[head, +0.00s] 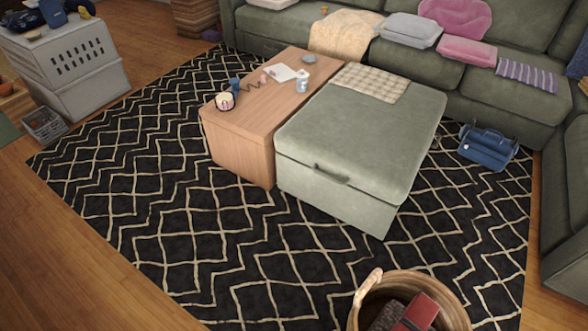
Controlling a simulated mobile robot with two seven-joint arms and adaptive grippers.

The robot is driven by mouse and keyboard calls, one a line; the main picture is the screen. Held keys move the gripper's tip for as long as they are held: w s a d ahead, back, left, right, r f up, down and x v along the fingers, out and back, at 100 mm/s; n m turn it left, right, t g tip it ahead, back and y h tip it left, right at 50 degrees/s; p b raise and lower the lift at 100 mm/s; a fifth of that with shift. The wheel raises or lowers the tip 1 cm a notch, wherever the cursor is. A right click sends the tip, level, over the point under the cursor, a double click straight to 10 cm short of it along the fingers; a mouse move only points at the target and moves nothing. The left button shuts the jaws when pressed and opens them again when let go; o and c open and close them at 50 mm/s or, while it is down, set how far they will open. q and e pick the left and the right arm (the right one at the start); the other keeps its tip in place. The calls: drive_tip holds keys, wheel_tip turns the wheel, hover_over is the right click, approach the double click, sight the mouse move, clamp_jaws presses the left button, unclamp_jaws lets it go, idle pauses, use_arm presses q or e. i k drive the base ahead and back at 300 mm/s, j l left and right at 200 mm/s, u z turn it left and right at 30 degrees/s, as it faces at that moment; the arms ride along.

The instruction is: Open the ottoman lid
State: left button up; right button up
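A grey-green ottoman (325,196) stands on the patterned rug, right of a wooden table. Its padded lid (350,135) lies flat and shut on the box. A dark handle (331,174) shows on the front face, just under the lid's edge. A checked cloth (369,82) lies on the far part of the lid. Neither of my grippers shows in the head view.
The wooden table (238,146) touches or nearly touches the ottoman's left side and bears a mug (225,101) and small items. A wicker basket (455,311) stands in front. A blue bag (487,148) lies at right. The rug (190,235) is clear at front left.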

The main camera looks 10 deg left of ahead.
sight(377, 153)
drive_tip(key=k+l+z, duration=0.1)
drive_tip(key=k+z, duration=0.25)
drive_tip(key=k, duration=0.3)
drive_tip(key=i+j+z, duration=0.3)
drive_tip(key=z, duration=0.2)
drive_tip(key=i+j+z, duration=0.25)
drive_tip(key=j+z, duration=0.2)
drive_tip(key=i+j, duration=0.15)
drive_tip(key=j, duration=0.25)
drive_tip(key=i+j, duration=0.15)
drive_tip(key=j, duration=0.2)
drive_tip(key=i+j, duration=0.15)
drive_tip(key=j, duration=0.25)
drive_tip(key=i+j, duration=0.15)
drive_tip(key=j, duration=0.25)
drive_tip(key=i+j, duration=0.15)
drive_tip(key=j, duration=0.2)
